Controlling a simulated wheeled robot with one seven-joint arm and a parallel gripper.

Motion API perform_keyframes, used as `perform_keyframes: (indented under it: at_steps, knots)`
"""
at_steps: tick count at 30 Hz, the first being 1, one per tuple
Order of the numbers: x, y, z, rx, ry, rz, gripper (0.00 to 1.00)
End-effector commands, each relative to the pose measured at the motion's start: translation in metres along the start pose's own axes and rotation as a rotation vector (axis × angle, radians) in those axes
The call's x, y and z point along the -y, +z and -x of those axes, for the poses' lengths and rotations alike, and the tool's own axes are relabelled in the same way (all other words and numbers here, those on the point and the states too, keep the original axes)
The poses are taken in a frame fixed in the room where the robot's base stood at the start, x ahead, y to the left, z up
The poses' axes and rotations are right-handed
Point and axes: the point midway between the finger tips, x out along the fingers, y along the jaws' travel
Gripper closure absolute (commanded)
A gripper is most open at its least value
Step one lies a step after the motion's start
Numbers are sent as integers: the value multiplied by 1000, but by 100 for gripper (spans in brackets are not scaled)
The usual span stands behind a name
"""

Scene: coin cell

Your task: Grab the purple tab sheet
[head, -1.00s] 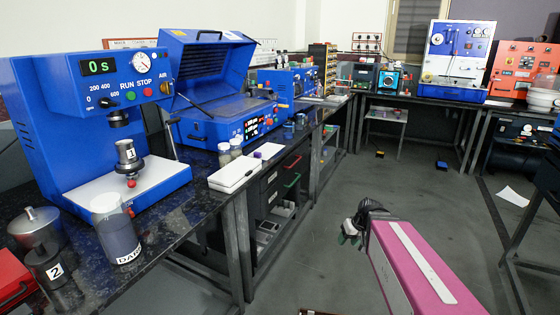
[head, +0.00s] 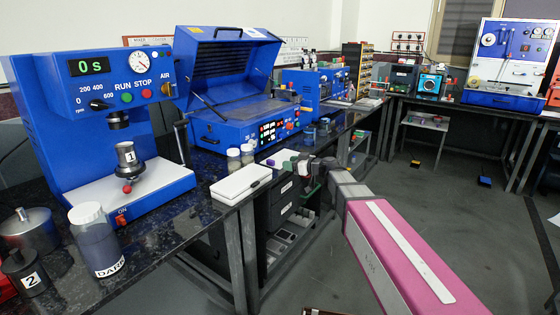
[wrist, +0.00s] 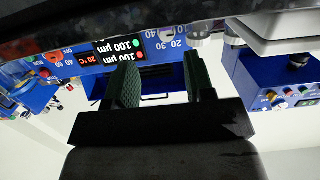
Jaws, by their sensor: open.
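A small purple spot (head: 270,162), probably the purple tab sheet, shows at the left end of a small white pad (head: 283,157) on the dark bench, in the head view. It is too small to tell its shape. My gripper (head: 306,172) is just right of the pad in that picture, and its hand hides some of the bench edge. In the wrist view, my gripper (wrist: 160,78) has its two green-lined fingers apart with nothing between them. I cannot make out the purple sheet in the wrist view.
A blue open-lidded machine (head: 235,125) stands behind. Dark drawers (head: 280,208) are under the bench. The floor to the right is mostly clear.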

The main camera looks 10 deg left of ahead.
Motion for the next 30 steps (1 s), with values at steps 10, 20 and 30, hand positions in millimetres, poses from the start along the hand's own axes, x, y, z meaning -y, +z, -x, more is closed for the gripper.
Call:
perform_keyframes:
  at_steps: [10,20,30]
  knots:
    - [1,0,-38,2,-1,-1,51]
    - [6,0,-78,2,-1,-1,51]
    - [8,-1,-85,2,0,-2,58]
